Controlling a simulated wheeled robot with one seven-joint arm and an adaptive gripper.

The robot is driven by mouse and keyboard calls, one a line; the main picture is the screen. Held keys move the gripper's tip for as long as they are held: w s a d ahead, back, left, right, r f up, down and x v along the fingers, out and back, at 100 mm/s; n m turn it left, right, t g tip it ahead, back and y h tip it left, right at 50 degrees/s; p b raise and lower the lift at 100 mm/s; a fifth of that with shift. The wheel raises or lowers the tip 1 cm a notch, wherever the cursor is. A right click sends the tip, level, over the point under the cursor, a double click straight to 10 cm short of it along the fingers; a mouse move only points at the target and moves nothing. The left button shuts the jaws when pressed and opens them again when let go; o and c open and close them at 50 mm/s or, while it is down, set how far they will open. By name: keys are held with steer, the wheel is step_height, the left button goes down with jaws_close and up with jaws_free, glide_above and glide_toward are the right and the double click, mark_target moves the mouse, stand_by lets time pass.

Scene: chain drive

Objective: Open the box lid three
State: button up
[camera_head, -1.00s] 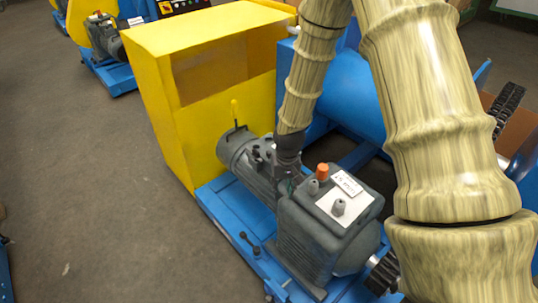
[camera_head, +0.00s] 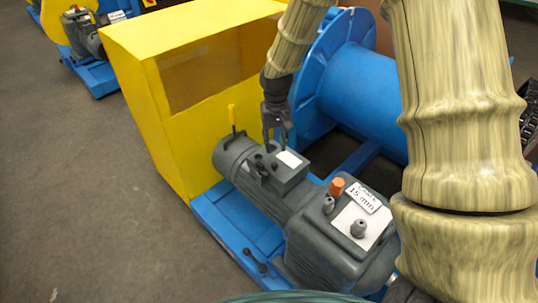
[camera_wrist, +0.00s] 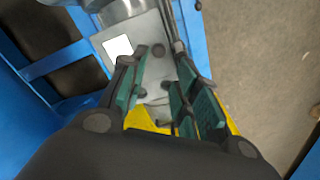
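A small grey box (camera_head: 293,178) with a white label on its lid sits on top of the grey motor (camera_head: 238,163). I cannot tell for sure whether its lid is "lid three". The lid looks closed. My gripper (camera_head: 277,146) points down just above the lid's far-left edge. In the wrist view my gripper (camera_wrist: 162,52) has its teal-padded fingers apart. The grey box (camera_wrist: 143,38) shows beyond and between the fingers. I see nothing held. Whether a fingertip touches the lid is unclear.
A gearbox (camera_head: 330,240) with an orange cap is in front. A blue drum (camera_head: 365,85) stands behind.

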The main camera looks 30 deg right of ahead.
mark_target(275, 164)
step_height(275, 164, down, 10)
steer(key=shift+f+b, duration=0.25)
steer(key=shift+b, duration=0.15)
stand_by(0.4)
jaws_close()
